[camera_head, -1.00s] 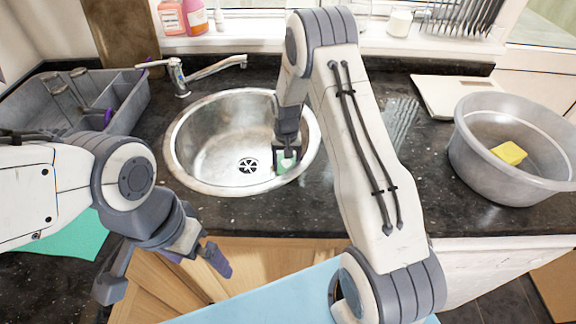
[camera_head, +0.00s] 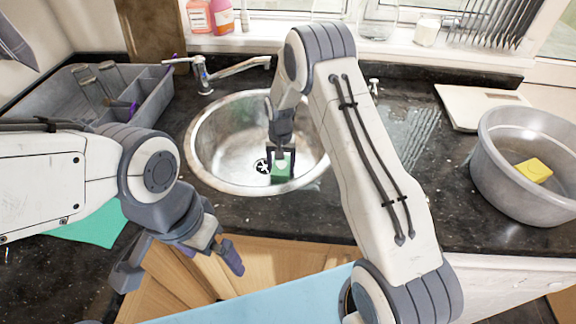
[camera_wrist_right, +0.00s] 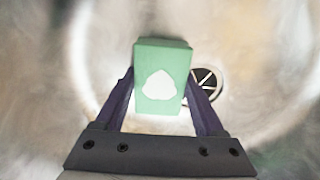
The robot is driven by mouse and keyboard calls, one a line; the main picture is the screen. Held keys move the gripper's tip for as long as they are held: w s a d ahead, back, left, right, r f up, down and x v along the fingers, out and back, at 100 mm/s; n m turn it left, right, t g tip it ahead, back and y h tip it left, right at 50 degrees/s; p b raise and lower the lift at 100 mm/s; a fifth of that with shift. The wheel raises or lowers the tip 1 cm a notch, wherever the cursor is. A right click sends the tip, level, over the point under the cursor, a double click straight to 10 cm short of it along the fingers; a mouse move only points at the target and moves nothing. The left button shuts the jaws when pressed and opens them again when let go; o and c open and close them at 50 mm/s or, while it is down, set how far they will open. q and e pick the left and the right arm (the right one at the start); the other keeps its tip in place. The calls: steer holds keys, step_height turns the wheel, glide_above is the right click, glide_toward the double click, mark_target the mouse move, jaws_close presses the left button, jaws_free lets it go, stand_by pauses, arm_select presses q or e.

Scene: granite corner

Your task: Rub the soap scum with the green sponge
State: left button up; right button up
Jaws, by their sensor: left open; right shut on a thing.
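The green sponge (camera_head: 282,171) is in my right gripper (camera_head: 281,160), inside the round steel sink (camera_head: 207,150). In the right wrist view the sponge (camera_wrist_right: 162,62) is a green block with a white patch on its face, clasped between the two fingers of my right gripper (camera_wrist_right: 160,100). It is close to the drain (camera_wrist_right: 207,86); I cannot tell whether it touches the sink. Cloudy pale smears that may be soap scum (camera_wrist_right: 45,110) show blurred on the sink surface. My left gripper (camera_head: 185,262) is open and empty in front of the counter's front edge.
A tap (camera_head: 215,70) stands behind the sink. A grey caddy (camera_head: 150,95) is at the left, and a teal cloth (camera_head: 95,225) lies on the counter. A grey basin (camera_head: 490,175) with a yellow sponge (camera_head: 534,170) is at the right. My right arm crosses the counter's middle.

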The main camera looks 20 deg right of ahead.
mark_target(305, 170)
steer(key=shift+w+d, duration=0.2)
steer(key=shift+w, duration=0.25)
steer(key=shift+w+d, duration=0.2)
steer(key=shift+w, duration=0.25)
steer(key=shift+s+d+p, duration=0.15)
steer(key=shift+s+d, duration=0.35)
steer(key=shift+d, duration=0.65)
steer(key=shift+s+d+p, duration=0.15)
steer(key=shift+s+d, duration=0.35)
steer(key=shift+d, duration=0.7)
steer(key=shift+s+d+p, duration=0.15)
steer(key=shift+s+d, duration=0.35)
steer(key=shift+d, duration=0.65)
steer(key=shift+r+p, duration=2.25)
steer(key=shift+r, duration=0.8)
steer(key=shift+r, duration=0.1)
step_height(305, 170, up, 3)
steer(key=shift+f+p, duration=0.1)
steer(key=shift+p, duration=1.05)
